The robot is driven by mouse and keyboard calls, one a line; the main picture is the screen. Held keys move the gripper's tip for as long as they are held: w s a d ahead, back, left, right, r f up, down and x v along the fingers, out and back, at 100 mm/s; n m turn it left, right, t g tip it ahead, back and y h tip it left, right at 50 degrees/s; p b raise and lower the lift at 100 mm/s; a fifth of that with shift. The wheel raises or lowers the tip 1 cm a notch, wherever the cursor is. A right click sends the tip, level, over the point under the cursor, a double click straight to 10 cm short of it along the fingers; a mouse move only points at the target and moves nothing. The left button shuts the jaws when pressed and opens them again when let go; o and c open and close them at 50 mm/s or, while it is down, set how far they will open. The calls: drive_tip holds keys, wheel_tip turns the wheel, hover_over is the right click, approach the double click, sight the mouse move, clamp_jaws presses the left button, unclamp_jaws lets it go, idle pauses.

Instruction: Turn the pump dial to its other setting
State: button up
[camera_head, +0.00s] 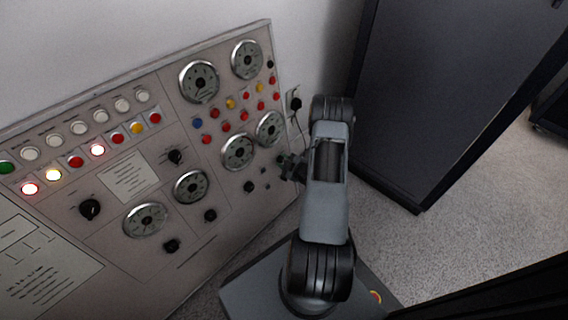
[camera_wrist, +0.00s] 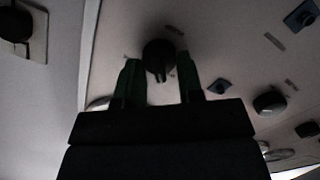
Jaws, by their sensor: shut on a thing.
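The control panel (camera_head: 110,175) is a beige-grey board leaning by the wall at the left of the head view. My gripper (camera_head: 283,163) is at its right edge, just beside the lower right gauge. In the wrist view my gripper (camera_wrist: 160,84) has its two fingers on either side of a round black dial (camera_wrist: 159,54) and is shut on it. A notch or pointer on the dial faces down toward the gripper. In the head view this dial is hidden behind the gripper. The labels are too small to read.
Other black knobs (camera_head: 90,209), round gauges (camera_head: 199,82) and coloured buttons (camera_head: 97,150) cover the panel. A wall outlet with a black plug (camera_head: 295,103) is just right of it. A dark cabinet (camera_head: 440,90) stands behind my arm. Grey carpet (camera_head: 475,200) is open at the right.

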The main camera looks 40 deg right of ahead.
drive_tip(key=shift+n, duration=0.6)
drive_tip(key=shift+b, duration=0.35)
drive_tip(key=o, duration=0.9)
drive_tip(key=shift+s, duration=0.1)
drive_tip(key=p+v, duration=0.4)
drive_tip(key=v, duration=0.9)
drive_tip(key=shift+s+p, duration=0.3)
drive_tip(key=shift+s, duration=0.05)
drive_tip(key=shift+a, duration=0.15)
